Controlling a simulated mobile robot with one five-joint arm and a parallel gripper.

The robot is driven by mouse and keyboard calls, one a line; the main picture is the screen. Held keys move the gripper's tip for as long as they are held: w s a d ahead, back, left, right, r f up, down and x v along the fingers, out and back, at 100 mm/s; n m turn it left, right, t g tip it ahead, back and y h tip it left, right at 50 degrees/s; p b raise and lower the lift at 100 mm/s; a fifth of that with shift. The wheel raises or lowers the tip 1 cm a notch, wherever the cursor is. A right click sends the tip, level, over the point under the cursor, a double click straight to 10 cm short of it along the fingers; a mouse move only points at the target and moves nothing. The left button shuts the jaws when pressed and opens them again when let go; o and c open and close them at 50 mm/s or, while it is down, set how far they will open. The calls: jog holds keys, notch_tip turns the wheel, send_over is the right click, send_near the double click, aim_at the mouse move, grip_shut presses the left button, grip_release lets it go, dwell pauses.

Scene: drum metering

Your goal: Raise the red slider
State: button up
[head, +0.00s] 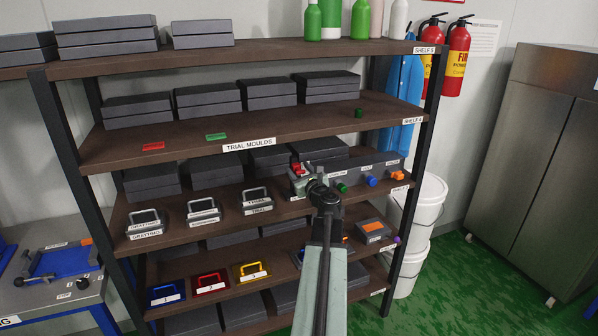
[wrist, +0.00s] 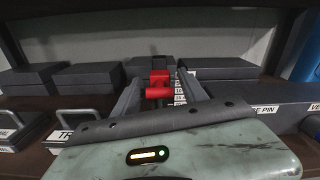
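The red slider (head: 297,167) shows at the left end of a grey device (head: 357,170) on the middle shelf. In the wrist view the red slider (wrist: 160,83) is a red block with a thicker rounded knob at its lower front. My gripper (head: 308,180) is right in front of it and hides part of the device. In the wrist view the two fingers of my gripper (wrist: 160,88) stand on either side of the slider with gaps between. The gripper looks open, and I see no contact with the slider.
Green, blue and orange knobs (head: 371,181) sit along the device to the right of my gripper. Handled grey weights (head: 204,210) stand to the left on the same shelf. Dark boxes (wrist: 91,75) stand behind, and the shelf above is close overhead.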

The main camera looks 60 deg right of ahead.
aim_at(301, 173)
jog(key=v, duration=0.7)
jog(key=shift+s+a, duration=0.25)
